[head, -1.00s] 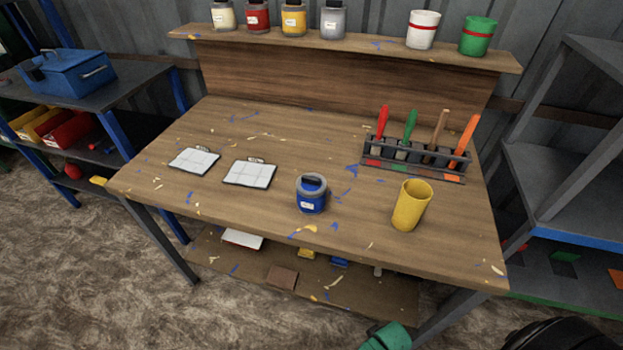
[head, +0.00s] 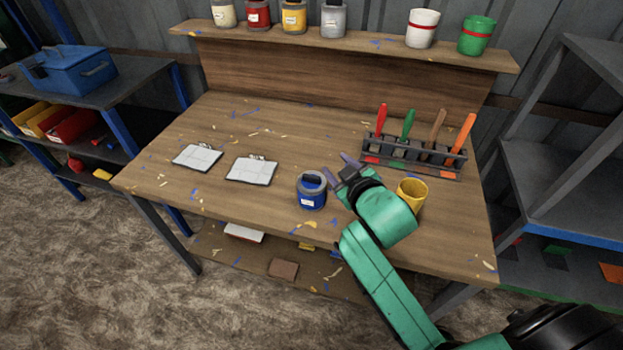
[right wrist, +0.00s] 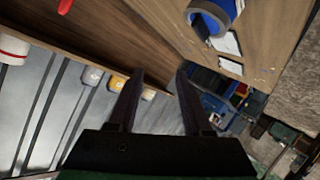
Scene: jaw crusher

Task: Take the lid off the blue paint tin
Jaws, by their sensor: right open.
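The blue paint tin (head: 311,198) stands upright near the front edge of the workbench. Its top shows a grey ring around a blue middle, and I cannot make out the lid as a separate part. My right gripper (head: 336,166) is open and empty above the bench, just right of the tin and slightly behind it, not touching it. In the right wrist view the open fingers (right wrist: 160,75) have nothing between them, and the tin (right wrist: 212,14) is partly cut off at the top edge. My left gripper is not in view.
A yellow cup (head: 413,190) stands right of the tin, partly behind my right arm. A rack (head: 413,158) of coloured-handled tools stands behind it. Two white-sheeted clipboards (head: 198,157) (head: 252,170) lie to the left. The shelf (head: 375,47) holds tins and buckets. The bench's middle is clear.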

